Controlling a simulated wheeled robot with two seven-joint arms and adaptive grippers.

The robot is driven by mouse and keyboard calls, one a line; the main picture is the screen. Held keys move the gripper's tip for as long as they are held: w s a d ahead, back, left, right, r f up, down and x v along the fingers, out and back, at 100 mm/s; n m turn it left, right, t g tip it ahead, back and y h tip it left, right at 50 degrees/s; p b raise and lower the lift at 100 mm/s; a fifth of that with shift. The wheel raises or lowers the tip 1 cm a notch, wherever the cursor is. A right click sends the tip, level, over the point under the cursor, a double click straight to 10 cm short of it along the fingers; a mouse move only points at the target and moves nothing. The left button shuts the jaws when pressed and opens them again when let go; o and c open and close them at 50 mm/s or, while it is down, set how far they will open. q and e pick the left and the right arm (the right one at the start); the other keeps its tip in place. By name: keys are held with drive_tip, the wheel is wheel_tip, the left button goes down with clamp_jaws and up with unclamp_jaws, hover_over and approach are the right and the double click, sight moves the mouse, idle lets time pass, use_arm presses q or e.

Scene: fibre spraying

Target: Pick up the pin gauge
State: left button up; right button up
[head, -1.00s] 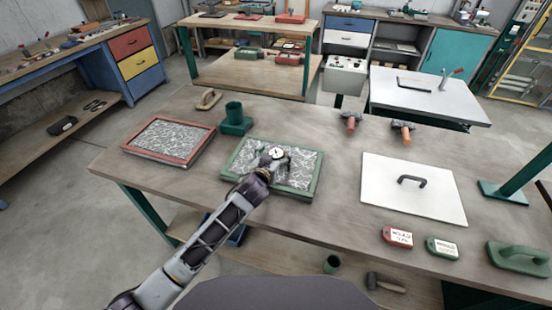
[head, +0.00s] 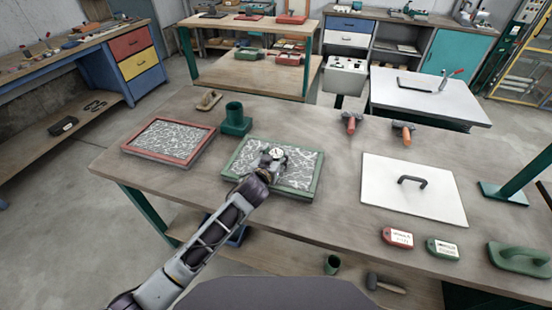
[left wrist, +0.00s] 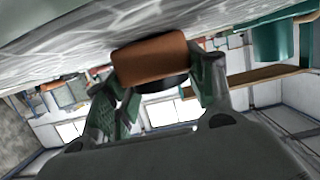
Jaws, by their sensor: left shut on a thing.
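The pin gauge has a round white dial (head: 277,153) and stands over the grey fibre-patterned panel in the green frame (head: 309,181). My left gripper (head: 269,160) is at the gauge, low over this panel, and hides its lower part in the head view. In the left wrist view, a brown block with a dark round part under it (left wrist: 150,60) sits between the two fingers of my left gripper (left wrist: 158,92). The gripper is shut on it, close to the panel surface. Whether the gauge touches the panel is unclear. My right gripper is not in view.
A red-framed panel (head: 167,137) lies to the left, with a green cup (head: 235,119) behind. A white board with a dark handle (head: 413,205) lies to the right. Red and green tags (head: 397,238) lie in front of it. Bare table top lies between the green frame and the board.

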sight(276, 157)
use_arm(q)
drive_tip(key=shift+r, duration=0.15)
wheel_tip(276, 157, up, 10)
drive_tip(key=shift+f, duration=0.1)
idle(0.5)
drive_tip(key=shift+s+f, duration=0.15)
idle(0.6)
drive_tip(key=shift+s+d+p, duration=0.15)
drive_tip(key=shift+s+p, duration=0.05)
drive_tip(key=shift+p, duration=0.35)
drive_tip(key=shift+f, duration=0.1)
